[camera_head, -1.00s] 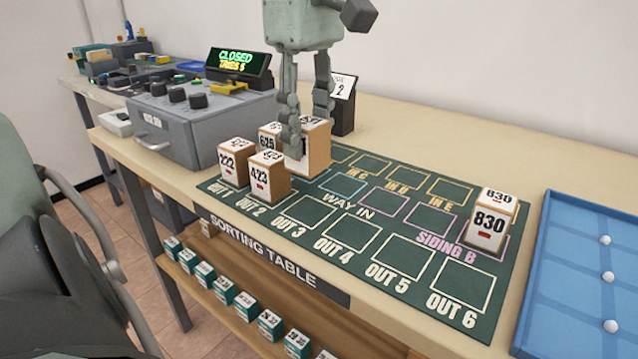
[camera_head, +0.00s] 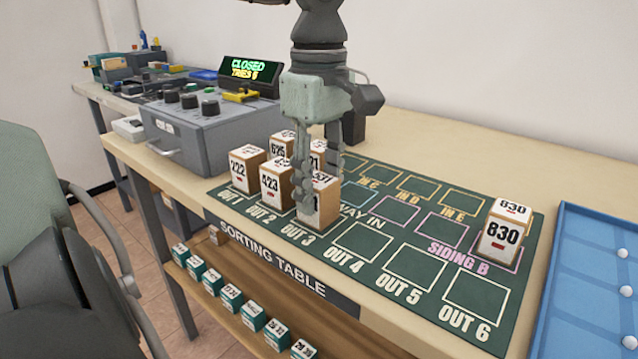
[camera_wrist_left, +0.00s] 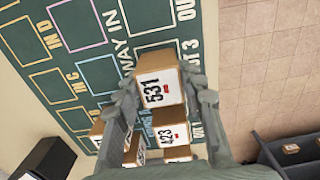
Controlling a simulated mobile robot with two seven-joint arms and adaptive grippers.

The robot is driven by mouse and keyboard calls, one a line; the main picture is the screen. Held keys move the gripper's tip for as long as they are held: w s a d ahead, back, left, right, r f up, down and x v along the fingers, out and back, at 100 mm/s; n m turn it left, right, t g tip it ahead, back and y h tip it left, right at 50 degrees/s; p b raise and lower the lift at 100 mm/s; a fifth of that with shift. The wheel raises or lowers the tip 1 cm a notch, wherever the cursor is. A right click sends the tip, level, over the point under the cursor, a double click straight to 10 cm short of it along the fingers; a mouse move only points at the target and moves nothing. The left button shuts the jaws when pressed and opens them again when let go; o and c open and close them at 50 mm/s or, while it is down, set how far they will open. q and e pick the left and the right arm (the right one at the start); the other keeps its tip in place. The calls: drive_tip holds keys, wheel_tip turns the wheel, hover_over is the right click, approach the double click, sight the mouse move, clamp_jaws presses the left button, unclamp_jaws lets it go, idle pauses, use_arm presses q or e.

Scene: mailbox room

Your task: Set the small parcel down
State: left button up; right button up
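The small parcel (camera_head: 324,205), a brown box with a white label, stands at the OUT 3 square of the green sorting mat (camera_head: 392,232). In the left wrist view the parcel (camera_wrist_left: 160,88) reads 531. My left gripper (camera_head: 318,182) comes down from above with one finger on each side of it. The fingers look closed against its sides. I cannot tell for sure whether its underside touches the mat. My right gripper is not in view.
Parcel 423 (camera_head: 275,184) stands close to the left, with parcel 222 (camera_head: 247,170) and parcel 625 (camera_head: 283,146) beyond. Parcel 830 (camera_head: 500,240) stands at Siding B. OUT 4 to OUT 6 are empty. A blue tray (camera_head: 560,262) lies at the right.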

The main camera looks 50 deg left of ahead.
sight(319, 180)
use_arm(q)
drive_tip(key=o, duration=0.4)
drive_tip(key=shift+c, duration=0.2)
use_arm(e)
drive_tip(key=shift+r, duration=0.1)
use_arm(q)
drive_tip(key=shift+r, duration=0.2)
wheel_tip(319, 180, up, 12)
drive_tip(key=p, duration=0.1)
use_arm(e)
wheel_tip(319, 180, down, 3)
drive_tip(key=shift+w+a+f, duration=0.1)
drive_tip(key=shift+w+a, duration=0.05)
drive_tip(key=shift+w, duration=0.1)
